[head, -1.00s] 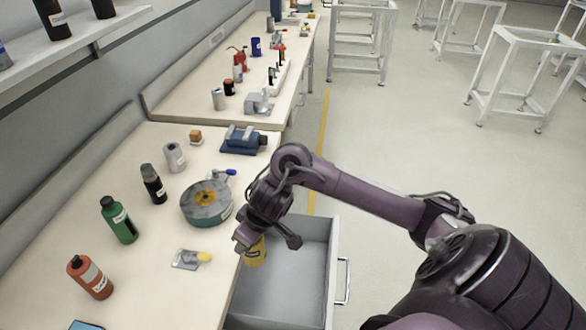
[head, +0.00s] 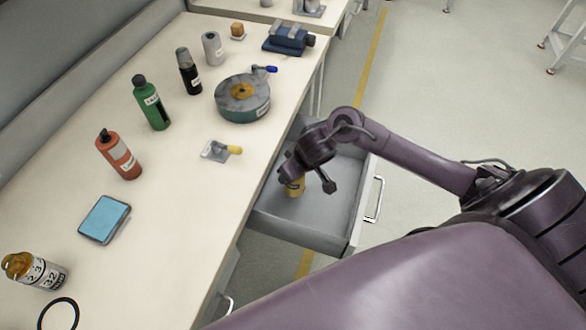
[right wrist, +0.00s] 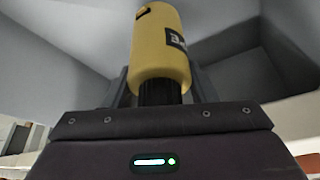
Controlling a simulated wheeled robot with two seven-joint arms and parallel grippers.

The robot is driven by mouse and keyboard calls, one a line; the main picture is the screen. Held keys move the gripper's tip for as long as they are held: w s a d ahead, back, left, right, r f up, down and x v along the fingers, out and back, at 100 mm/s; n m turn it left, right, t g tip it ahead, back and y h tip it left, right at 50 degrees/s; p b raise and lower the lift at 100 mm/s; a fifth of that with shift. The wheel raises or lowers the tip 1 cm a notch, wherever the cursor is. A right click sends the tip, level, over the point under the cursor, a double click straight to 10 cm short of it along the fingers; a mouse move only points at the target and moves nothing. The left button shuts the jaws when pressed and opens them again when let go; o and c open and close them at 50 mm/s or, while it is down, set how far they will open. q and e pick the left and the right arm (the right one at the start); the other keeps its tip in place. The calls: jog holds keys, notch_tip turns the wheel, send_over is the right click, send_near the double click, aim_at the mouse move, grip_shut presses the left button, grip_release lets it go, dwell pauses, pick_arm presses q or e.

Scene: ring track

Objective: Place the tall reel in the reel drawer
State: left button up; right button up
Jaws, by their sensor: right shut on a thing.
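My right gripper (head: 294,178) reaches down into the open grey drawer (head: 345,170). It is shut on a yellow cylinder (head: 297,189) with a dark label. In the right wrist view the yellow cylinder (right wrist: 160,52) is held by its black ribbed neck, and its body extends away from the gripper between grey drawer walls. I cannot tell whether its far end touches the drawer floor. It looks bottle-like; I cannot confirm that it is the tall reel. A grey labelled cylinder (head: 213,48) stands on the bench. My left gripper is not in view.
The bench holds a round grey-green reel-like disc (head: 243,100), a blue vise (head: 288,39), a green bottle (head: 152,104), a black bottle (head: 189,72), a red bottle (head: 120,156) and a blue-topped box (head: 104,219). The drawer has free floor around the gripper.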

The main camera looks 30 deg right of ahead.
notch_tip(320, 180, down, 4)
jog(key=shift+f+b, duration=0.1)
jog(key=shift+b, duration=0.5)
jog(key=o, duration=1.1)
jog(key=shift+f, duration=0.1)
jog(key=shift+s+r, duration=0.1)
jog(key=shift+r, duration=0.3)
jog(key=p+v, duration=0.4)
jog(key=v, duration=0.7)
jog(key=shift+r, duration=0.3)
